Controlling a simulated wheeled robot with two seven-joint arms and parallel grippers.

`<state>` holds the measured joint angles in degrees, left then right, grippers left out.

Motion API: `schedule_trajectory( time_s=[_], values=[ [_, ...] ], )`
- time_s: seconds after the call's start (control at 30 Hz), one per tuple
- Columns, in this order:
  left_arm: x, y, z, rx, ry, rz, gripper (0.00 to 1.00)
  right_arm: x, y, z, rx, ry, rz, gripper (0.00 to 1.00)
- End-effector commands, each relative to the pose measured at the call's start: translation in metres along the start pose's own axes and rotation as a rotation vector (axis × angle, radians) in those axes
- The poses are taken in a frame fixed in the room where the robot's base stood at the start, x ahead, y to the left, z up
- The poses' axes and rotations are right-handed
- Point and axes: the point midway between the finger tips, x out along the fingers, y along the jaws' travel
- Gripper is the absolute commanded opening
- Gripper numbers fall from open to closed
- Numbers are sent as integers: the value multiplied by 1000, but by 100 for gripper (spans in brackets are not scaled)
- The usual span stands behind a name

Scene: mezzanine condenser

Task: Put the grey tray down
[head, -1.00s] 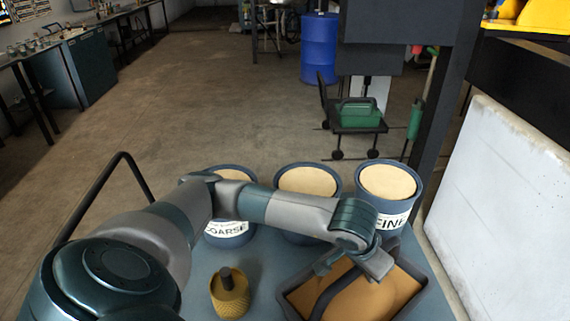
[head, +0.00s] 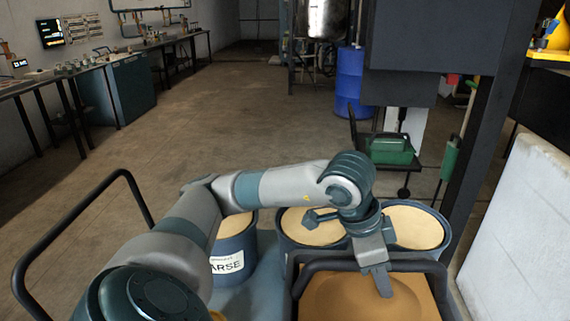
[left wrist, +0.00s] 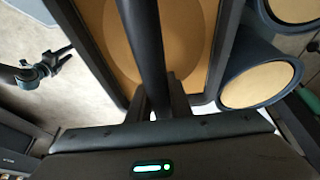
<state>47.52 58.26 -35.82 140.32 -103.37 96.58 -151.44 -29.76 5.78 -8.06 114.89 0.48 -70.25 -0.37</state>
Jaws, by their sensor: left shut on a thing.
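The grey tray (head: 298,301) is at the lower right of the head view, full of brown sand-like material. It hides the fronts of two tubs and seems held above the blue-grey deck. Its underside is hidden. My left gripper (head: 378,276) is over the tray, shut on its dark arched handle (head: 322,264). In the left wrist view the handle (left wrist: 143,45) runs between the fingers of the left gripper (left wrist: 152,108), with the tray's rim (left wrist: 205,60) beyond. I do not make out my right gripper in either view.
A tub with a label ending "ARSE" (head: 226,264) stands on the deck, left of the middle tub (head: 291,243) and the right tub (head: 431,254). A dark rail (head: 75,217) edges the left side. A white wall (head: 520,225) stands at the right.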

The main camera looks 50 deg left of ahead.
Motion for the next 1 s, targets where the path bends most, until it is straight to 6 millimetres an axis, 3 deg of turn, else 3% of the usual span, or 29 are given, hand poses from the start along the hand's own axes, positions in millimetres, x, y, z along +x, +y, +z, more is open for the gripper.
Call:
schedule_trajectory(
  time_s=[0.67,1.0],
  values=[
    [-5,0,-1,16,7,4,0,-4,1,1,0,-5,1,43],
    [16,0,8,15,3,6,0,-2,0,2,0,-7,1,43]
  ],
)
